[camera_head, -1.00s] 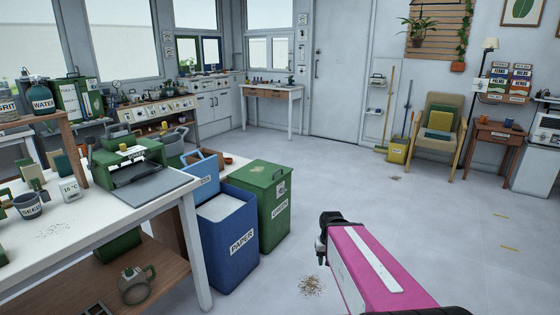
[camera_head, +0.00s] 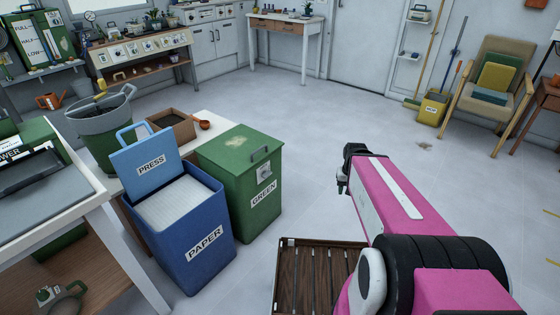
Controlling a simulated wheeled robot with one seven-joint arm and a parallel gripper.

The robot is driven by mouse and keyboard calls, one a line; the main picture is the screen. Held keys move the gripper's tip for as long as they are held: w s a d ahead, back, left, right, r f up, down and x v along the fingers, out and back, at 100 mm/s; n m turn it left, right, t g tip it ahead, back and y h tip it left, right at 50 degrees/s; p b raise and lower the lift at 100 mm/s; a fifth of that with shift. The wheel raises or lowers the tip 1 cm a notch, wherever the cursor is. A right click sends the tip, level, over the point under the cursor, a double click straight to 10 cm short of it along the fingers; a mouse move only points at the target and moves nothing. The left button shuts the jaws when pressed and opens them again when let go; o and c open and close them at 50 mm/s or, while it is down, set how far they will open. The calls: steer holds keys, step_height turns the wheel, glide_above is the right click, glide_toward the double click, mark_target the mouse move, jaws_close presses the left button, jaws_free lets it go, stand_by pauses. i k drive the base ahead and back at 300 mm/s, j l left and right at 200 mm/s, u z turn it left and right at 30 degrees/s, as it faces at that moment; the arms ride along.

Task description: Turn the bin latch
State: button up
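A green bin (camera_head: 240,195) labelled GREEN stands left of centre, its lid shut with a grey handle (camera_head: 262,153) on top. A small pale plate with a dark fitting, which looks like the latch (camera_head: 265,173), is on its front above the label. The detail of the latch is too small to make out. My gripper (camera_head: 346,172) is at the end of the pink arm, to the right of the green bin and apart from it. Its fingers are dark and small, and I cannot tell whether they are open.
A blue PAPER bin (camera_head: 196,250) with a raised PRESS lid (camera_head: 150,167) stands left of the green bin. A white table (camera_head: 95,222) is at the left. A dark slatted wooden piece (camera_head: 288,278) lies low at the bottom centre. Floor beyond the green bin is clear.

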mark_target(265, 174)
steer(key=i+l+u, duration=0.15)
steer(key=u, duration=0.2)
steer(key=i+l+u, duration=0.2)
steer(key=u, duration=0.2)
steer(key=i+l+u, duration=0.35)
steer(key=k+u, duration=0.25)
steer(key=k+j, duration=0.1)
steer(key=k, duration=0.2)
steer(key=k+j+z, duration=0.1)
steer(key=k, duration=0.25)
